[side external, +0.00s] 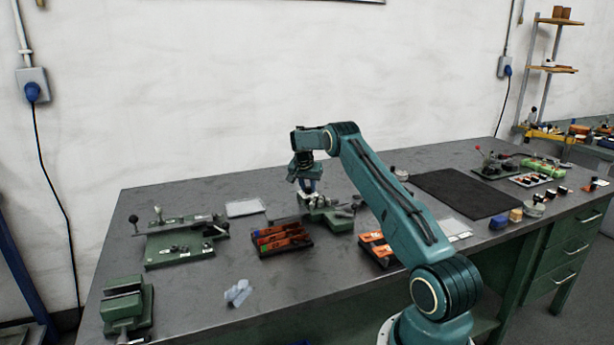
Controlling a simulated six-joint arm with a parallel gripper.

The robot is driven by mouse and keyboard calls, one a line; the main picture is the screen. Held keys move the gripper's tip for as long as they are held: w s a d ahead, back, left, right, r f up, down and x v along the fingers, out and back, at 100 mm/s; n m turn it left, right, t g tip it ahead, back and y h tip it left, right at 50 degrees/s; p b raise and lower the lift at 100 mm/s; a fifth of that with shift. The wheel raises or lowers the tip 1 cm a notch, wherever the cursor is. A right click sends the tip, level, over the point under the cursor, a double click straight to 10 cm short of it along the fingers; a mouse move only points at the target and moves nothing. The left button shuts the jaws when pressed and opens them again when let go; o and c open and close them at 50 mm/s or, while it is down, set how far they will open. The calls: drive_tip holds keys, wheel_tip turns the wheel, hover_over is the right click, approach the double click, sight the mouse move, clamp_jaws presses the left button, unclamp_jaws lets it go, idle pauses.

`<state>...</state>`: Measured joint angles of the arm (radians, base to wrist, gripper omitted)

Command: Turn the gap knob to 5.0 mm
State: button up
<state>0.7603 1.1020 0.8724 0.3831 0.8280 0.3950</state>
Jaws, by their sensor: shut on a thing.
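My gripper (309,190) points down over a small green bench device (341,218) near the middle of the bench. Its fingers are shut on the gap knob at the left end of this device. The fingers cover the knob, and its scale and reading are too small to make out. A lever with a dark ball end stands at the right side of the device.
Two dark trays with orange parts, a left one (282,239) and a right one (372,247), lie in front of the device. A green fixture with levers (180,241) and a vise (126,305) stand to the left. A black mat (462,192) lies to the right.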

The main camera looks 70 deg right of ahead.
drive_tip(key=shift+n, duration=0.3)
drive_tip(key=n+t, duration=0.1)
drive_tip(key=n, duration=0.2)
drive_tip(key=shift+s, duration=0.15)
drive_tip(key=n+t, duration=0.1)
drive_tip(key=n, duration=0.1)
drive_tip(key=n+t+y, duration=0.1)
drive_tip(key=n, duration=0.2)
drive_tip(key=shift+s+d, duration=0.1)
drive_tip(key=shift+d, duration=0.05)
drive_tip(key=n+y, duration=0.1)
drive_tip(key=n, duration=0.2)
drive_tip(key=shift+d+n+t+y, duration=0.1)
drive_tip(key=shift+n+t+y, duration=0.2)
drive_tip(key=shift+t, duration=0.1)
drive_tip(key=n+y, duration=0.1)
drive_tip(key=n, duration=0.3)
drive_tip(key=shift+d, duration=0.1)
drive_tip(key=shift+n+y, duration=0.4)
drive_tip(key=o, duration=1)
